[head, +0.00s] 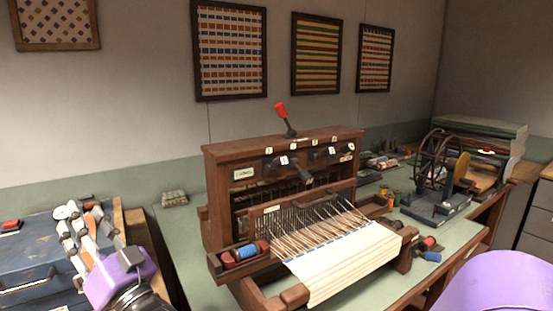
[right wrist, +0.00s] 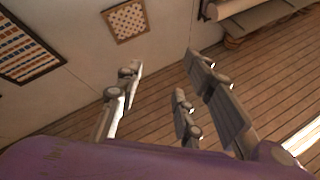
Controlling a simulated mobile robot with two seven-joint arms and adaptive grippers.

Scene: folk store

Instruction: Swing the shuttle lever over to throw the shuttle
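The shuttle lever (head: 281,110), a dark stem with a red knob, stands on the top beam of the wooden loom (head: 220,160) and leans to the left. Smaller dark levers with white tags sit on the loom's front panel below it. A shuttle (head: 246,252) with blue and red parts lies in the box at the loom's left side.
A spinning wheel device (head: 440,175) and stacked cloth (head: 490,135) are on the right of the green-topped table (head: 185,225). Small bobbins (head: 430,248) lie right of the loom. Framed textiles (head: 230,50) hang on the wall.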

